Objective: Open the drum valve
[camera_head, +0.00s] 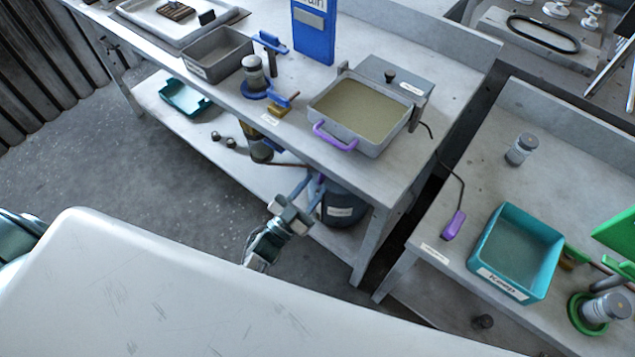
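A dark drum (343,208) with a white label stands on the lower shelf under the middle bench, partly hidden by the bench top and my gripper. My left gripper (315,184) is at the drum's left side, below the bench's front edge. Its two bluish fingers point up and right toward the drum and look apart, with a gap between them. I cannot make out the drum's valve, nor whether the fingers touch the drum. My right gripper is not in view.
Above, the bench holds a grey basin (357,112) with a purple handle (335,137), a grey bin (218,55) and a blue-ringed canister (254,75). A bench leg (371,245) stands right of the drum. A teal bin (515,252) is on the right bench.

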